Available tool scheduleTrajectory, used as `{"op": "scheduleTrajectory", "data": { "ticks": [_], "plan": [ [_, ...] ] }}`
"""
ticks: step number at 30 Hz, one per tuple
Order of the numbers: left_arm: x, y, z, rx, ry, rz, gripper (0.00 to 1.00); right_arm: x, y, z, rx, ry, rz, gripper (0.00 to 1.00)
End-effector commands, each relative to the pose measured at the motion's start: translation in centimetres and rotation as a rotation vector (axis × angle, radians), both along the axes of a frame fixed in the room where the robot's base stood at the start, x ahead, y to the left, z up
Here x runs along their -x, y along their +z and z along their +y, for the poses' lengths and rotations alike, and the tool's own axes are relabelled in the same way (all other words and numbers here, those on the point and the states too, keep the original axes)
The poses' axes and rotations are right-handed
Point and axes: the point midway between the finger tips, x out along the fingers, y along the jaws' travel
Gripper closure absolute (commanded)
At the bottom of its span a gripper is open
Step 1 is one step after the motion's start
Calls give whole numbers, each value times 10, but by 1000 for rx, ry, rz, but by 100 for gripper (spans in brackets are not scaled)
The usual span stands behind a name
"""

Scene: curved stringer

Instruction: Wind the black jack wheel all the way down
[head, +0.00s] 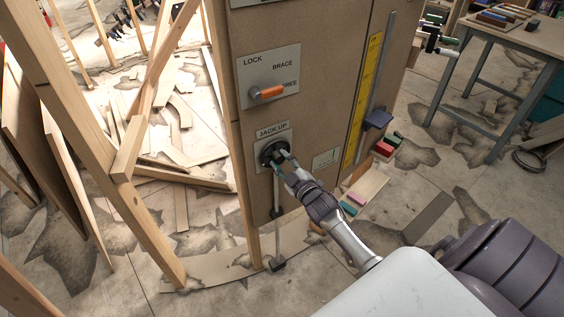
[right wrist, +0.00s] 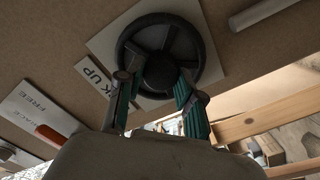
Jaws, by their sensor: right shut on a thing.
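The black jack wheel (head: 273,152) sits on a pale plate labelled "JACK UP" on the brown panel. In the right wrist view the wheel (right wrist: 161,55) shows its round rim, spokes and dark hub. My right gripper (head: 283,160) is at the wheel's lower right in the head view. Its teal-padded fingers (right wrist: 155,97) are on either side of the hub area and shut on the wheel; the exact contact is partly hidden. A grey rod (head: 277,190) runs down below the wheel to a small dark foot (head: 277,264) near the floor. My left gripper is not in view.
Above the wheel is a LOCK/BRACE/FREE plate (head: 269,76) with an orange-handled lever (head: 267,93). A yellow scale (head: 363,100) with a dark slider (head: 378,118) is to the right. Timber posts (head: 95,150) stand left; a workbench (head: 510,45) is at upper right.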

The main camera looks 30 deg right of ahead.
Motion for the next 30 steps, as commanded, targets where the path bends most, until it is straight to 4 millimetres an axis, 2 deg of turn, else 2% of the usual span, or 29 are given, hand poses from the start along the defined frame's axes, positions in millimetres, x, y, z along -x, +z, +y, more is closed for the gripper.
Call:
{"op": "scheduleTrajectory", "data": {
  "ticks": [8, 9, 13, 14, 24, 26, 30],
  "plan": [
    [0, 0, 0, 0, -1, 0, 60, 0, -1, 0, 0, -1, 2, 98],
    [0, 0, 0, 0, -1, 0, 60, 0, -1, 0, 0, -1, 2, 62],
    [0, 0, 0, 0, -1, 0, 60, 0, -1, 0, 0, 0, 1, 40],
    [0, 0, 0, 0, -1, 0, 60, 0, -1, 0, -1, 0, 1, 38],
    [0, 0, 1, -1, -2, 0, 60, 3, -1, 0, -1, 0, 1, 38],
    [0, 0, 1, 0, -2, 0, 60, 9, -2, 1, -1, 0, 3, 38],
    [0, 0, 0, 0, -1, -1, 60, 33, -2, 2, -1, 0, 4, 38]
  ]
}}
